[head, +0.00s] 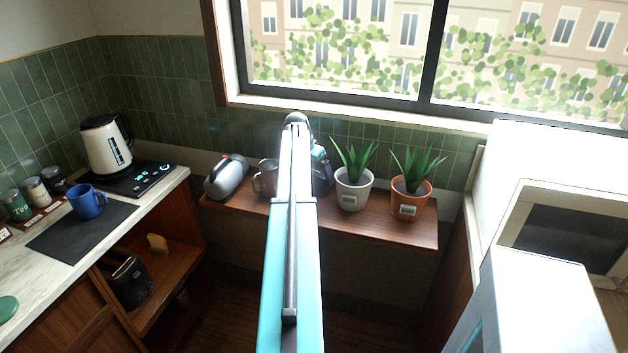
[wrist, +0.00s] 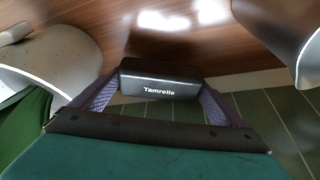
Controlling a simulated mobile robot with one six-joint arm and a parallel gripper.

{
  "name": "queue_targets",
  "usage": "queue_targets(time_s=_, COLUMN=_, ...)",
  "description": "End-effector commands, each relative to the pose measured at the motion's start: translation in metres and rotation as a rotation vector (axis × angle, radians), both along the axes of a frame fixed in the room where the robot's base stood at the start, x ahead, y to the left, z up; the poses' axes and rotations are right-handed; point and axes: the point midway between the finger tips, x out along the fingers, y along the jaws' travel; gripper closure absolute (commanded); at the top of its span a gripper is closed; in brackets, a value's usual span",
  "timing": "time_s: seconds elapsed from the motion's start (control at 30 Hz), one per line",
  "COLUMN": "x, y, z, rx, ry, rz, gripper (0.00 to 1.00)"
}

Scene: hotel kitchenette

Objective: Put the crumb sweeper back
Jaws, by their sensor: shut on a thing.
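In the head view my gripper (head: 321,166) is at the shelf (head: 330,222) under the window, partly behind my own arm. The held block cannot be made out there.
A white plant pot (head: 352,190) stands close right of my gripper, with a terracotta pot (head: 408,202) beyond. A metal mug (head: 265,180) and a silver rounded appliance (head: 227,177) stand left. The counter holds a kettle (head: 105,145) and blue mug (head: 87,203). Bare shelf shows in front.

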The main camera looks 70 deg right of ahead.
Motion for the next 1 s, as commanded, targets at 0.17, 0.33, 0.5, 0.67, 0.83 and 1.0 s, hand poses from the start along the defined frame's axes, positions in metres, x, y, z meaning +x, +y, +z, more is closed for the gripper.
queue_targets(time_s=0.17, x=0.0, y=0.001, z=-0.016, rx=0.0, ry=0.001, rz=0.001, gripper=0.27)
queue_targets(time_s=0.33, x=0.0, y=0.001, z=-0.024, rx=0.0, ry=0.0, rz=0.0, gripper=0.27)
queue_targets(time_s=0.5, x=0.0, y=0.001, z=-0.025, rx=0.0, ry=0.0, rz=0.0, gripper=0.27)
queue_targets(time_s=0.67, x=0.0, y=0.001, z=-0.026, rx=0.0, ry=0.0, rz=0.0, gripper=0.27)
queue_targets(time_s=0.83, x=0.0, y=0.001, z=-0.028, rx=0.0, ry=0.0, rz=0.001, gripper=0.0)
queue_targets(time_s=1.0, x=0.0, y=0.001, z=-0.028, rx=0.0, ry=0.0, rz=0.001, gripper=0.0)
